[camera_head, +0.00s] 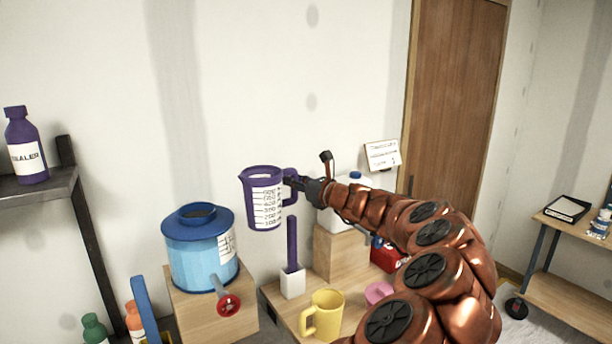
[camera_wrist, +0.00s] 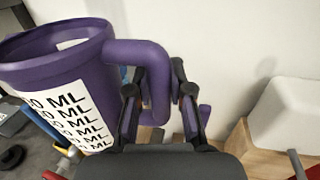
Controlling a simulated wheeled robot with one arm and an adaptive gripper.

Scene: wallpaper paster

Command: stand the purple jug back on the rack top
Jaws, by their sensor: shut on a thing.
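The purple jug (camera_head: 252,208) has a white measuring scale and hangs in the air, roughly upright, in front of the wall. It fills the left of the wrist view (camera_wrist: 88,62). My gripper (camera_head: 303,186) is at its right side, shut on the jug's handle; in the wrist view the two fingers (camera_wrist: 157,82) stand on either side of the handle. At the far left, a dark shelf (camera_head: 68,182), which may be the rack top, carries a purple sealer bottle (camera_head: 22,140). I cannot tell its full extent, as the frame cuts it off.
A blue tank (camera_head: 190,262) with a red tap (camera_head: 228,305) stands on a wooden block between shelf and jug. Below the jug, a purple-handled tool (camera_head: 292,245) stands in a white holder (camera_head: 292,284) on a bench, near a yellow mug (camera_head: 327,312) and pink cup (camera_head: 378,292).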

